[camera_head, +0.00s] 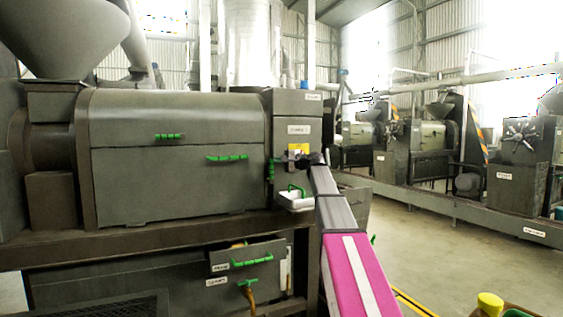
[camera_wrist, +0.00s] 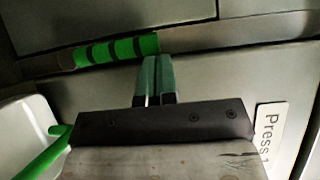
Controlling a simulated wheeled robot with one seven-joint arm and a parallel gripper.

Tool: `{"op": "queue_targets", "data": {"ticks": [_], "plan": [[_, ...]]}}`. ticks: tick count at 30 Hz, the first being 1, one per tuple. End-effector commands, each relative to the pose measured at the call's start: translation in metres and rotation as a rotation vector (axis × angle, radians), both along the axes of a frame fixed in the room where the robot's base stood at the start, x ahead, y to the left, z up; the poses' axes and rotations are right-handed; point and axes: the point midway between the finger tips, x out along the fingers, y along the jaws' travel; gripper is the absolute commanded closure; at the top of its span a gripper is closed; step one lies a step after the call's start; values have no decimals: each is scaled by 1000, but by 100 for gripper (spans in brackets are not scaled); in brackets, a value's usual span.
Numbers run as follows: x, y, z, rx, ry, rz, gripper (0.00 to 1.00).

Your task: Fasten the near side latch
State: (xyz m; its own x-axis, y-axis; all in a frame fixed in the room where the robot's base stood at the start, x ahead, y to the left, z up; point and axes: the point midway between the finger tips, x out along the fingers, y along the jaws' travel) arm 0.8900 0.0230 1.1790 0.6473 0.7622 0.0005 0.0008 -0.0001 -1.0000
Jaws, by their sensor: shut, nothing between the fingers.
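The latch handle is a green grip with dark bands, upright beside the seam at the right end of the press in the head view (camera_head: 271,171). It also shows across the upper left of the wrist view (camera_wrist: 110,50). My gripper (camera_head: 303,159) is just right of it in the head view, in front of the end housing. In the wrist view, my gripper's green fingertips (camera_wrist: 155,62) are together and empty, right by one end of the handle. I cannot tell whether they touch it. Which latch is the near side one is not marked.
A white tray (camera_head: 296,201) with a green handle sits just below my gripper. A label reading Press 1 (camera_wrist: 270,133) is on the housing. Other green handles (camera_head: 227,158) are on the press cover, with a drawer (camera_head: 247,255) below. Open floor lies to the right.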

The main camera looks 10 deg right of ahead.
Motion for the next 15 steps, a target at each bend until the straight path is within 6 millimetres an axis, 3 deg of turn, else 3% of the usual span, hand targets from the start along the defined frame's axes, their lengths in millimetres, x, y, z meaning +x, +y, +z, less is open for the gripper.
{"op": "queue_targets", "data": {"ticks": [15], "plan": [[-2, 6, 2, -60, -18, 2, 100]]}}
